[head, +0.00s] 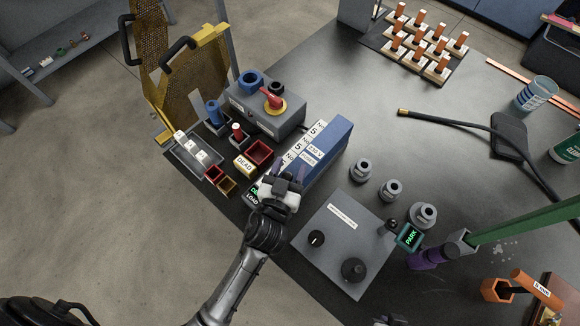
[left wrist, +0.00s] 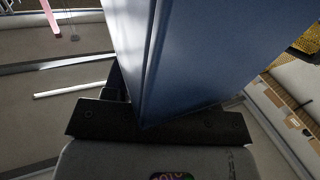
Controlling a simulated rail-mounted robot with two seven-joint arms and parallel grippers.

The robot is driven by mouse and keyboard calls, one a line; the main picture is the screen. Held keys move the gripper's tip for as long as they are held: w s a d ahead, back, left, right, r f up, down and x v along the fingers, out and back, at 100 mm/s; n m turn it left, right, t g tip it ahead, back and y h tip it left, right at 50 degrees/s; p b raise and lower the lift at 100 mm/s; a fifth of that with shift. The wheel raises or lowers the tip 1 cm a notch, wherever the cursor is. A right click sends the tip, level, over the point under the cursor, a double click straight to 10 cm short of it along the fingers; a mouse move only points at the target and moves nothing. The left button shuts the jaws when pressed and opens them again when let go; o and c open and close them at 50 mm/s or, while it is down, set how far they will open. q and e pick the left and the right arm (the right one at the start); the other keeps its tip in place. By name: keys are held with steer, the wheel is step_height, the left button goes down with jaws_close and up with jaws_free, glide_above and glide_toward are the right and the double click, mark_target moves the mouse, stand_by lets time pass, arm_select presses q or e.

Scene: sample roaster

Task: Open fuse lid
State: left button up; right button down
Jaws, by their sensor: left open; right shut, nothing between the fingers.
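The blue fuse box (head: 328,140) stands right of the grey switch box. White labels, one reading 230 V FUSES, run along its left side, and its blue lid looks closed. My left gripper (head: 287,178) is open at the near end of the fuse box, covering part of that end. In the left wrist view the blue box (left wrist: 205,55) fills the middle, close in front of the dark gripper body (left wrist: 160,122). Whether the fingers touch the lid is hidden.
A grey switch box (head: 262,115) with a red knob and a yellow mesh guard (head: 190,85) stand to the left. A grey panel (head: 340,245) with a black knob lies to the right, beside several grey weights (head: 391,190). A green beam (head: 525,222) crosses the right side.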

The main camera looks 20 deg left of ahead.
arm_select(q)
jaws_close()
stand_by(0.3)
